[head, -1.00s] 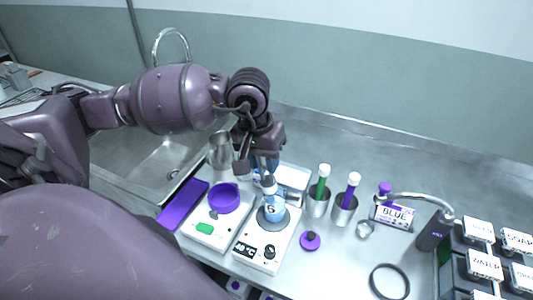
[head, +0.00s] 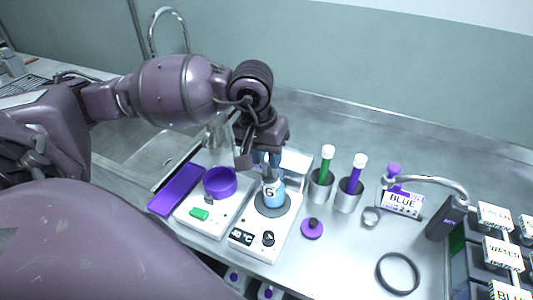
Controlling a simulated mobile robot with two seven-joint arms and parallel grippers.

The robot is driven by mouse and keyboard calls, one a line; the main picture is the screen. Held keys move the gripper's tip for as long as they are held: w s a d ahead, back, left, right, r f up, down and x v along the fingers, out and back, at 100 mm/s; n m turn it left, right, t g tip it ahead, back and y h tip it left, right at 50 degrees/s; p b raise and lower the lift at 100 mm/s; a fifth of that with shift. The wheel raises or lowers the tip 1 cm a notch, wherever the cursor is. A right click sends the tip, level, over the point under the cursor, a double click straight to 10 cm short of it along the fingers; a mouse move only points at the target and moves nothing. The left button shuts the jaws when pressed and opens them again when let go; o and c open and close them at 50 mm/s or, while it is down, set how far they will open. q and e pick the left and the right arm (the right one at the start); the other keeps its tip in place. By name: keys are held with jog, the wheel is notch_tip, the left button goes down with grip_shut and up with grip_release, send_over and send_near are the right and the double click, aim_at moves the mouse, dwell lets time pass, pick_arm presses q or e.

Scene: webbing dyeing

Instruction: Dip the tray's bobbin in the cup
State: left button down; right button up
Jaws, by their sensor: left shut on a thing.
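My left gripper (head: 259,160) is shut on a small blue thing, which I take for the bobbin (head: 262,157); the fingers hide most of it. The gripper is just above and behind a light-blue cup-like vessel marked 6 (head: 270,191). This vessel stands upright on the round plate of a white heater (head: 262,250) reading 40 °C. The gripper overlaps its top, so I cannot tell whether the bobbin touches it. A pale tray (head: 297,164) lies behind the heater, partly hidden by the gripper. My right gripper is not in view.
Metal beakers with green (head: 325,168) and purple (head: 355,175) tubes stand to the right. A black ring (head: 398,273) lies at front right.

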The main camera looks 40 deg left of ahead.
aim_at(267, 163)
pick_arm(q)
jog(key=shift+w+f+b, duration=0.1)
jog(key=shift+f+b, duration=0.5)
jog(key=shift+f, duration=0.2)
jog(key=shift+d+f+b, duration=0.15)
jog(key=shift+f+b, duration=0.5)
jog(key=shift+f, duration=0.05)
jog(key=shift+w+f, duration=0.1)
jog(key=shift+f, duration=0.15)
jog(key=shift+f+b, duration=0.2)
jog(key=shift+b, duration=0.15)
jog(key=shift+f, duration=0.2)
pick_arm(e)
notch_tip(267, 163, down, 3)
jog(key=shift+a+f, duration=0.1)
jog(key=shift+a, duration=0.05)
